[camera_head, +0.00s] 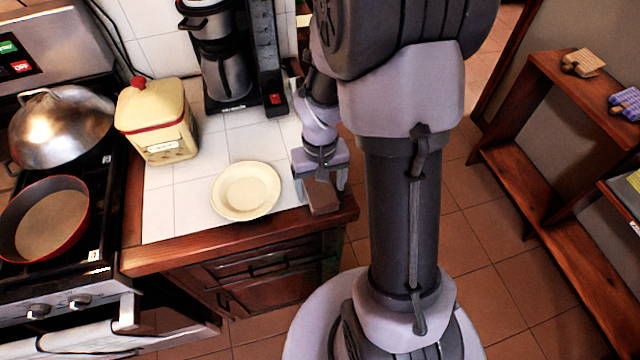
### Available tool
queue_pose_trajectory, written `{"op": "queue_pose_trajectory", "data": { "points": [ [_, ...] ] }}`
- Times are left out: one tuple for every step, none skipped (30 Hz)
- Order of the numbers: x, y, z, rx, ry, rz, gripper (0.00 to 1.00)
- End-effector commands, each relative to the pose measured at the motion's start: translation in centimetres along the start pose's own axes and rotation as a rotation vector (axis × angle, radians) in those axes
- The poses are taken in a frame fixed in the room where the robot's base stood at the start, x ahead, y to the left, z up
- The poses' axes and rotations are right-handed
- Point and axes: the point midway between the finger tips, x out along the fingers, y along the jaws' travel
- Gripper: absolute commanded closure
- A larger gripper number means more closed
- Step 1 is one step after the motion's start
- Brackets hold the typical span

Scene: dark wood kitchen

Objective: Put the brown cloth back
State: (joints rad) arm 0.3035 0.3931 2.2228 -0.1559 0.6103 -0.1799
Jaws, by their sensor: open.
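A small brown folded item (322,196), which looks like the brown cloth, lies at the front right corner of the white tiled counter. My gripper (322,188) points down over it, with one finger on either side of it. The jaws are open. Part of the cloth is hidden under the gripper, and I cannot tell whether a finger touches it.
A cream plate (246,190) lies just left of my gripper. A cream canister (157,122) and a coffee maker (226,60) stand behind. The stove holds a red pan (45,218) and a domed lid (62,125). A wooden shelf (590,98) at right carries small tan (582,62) and purple (626,102) items.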

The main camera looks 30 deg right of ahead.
Motion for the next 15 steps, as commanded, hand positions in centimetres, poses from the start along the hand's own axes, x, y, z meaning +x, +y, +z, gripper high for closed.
{"op": "queue_pose_trajectory", "data": {
  "points": [
    [-1.1,0.0,-0.1,0.000,0.003,0.000,0.20],
    [-1.8,0.0,-0.1,0.000,0.004,0.000,0.20],
    [-3.0,0.0,-0.1,0.000,0.005,0.000,0.20],
    [-3.9,0.0,-0.1,0.000,0.005,0.000,0.20],
    [-4.9,0.0,-0.1,0.000,0.006,0.000,0.20],
    [-6.1,0.0,-0.2,0.000,0.006,0.000,0.20],
    [-7.0,0.0,-0.1,0.000,0.005,0.000,0.20],
    [-7.8,0.0,-0.1,0.000,0.006,0.000,0.20],
    [-8.8,0.0,-0.1,0.000,0.004,0.000,0.20],
    [-9.5,0.0,-0.1,0.000,0.004,0.000,0.20],
    [-10.2,0.0,-0.1,0.000,0.004,0.000,0.20],
    [-10.8,0.0,-0.1,0.000,0.003,0.000,0.20],
    [-11.2,0.0,-0.1,0.000,0.003,0.000,0.20],
    [-11.6,0.0,-0.1,0.000,0.003,0.000,0.20],
    [-12.0,0.0,0.0,0.000,0.003,0.000,0.20]
  ]
}}
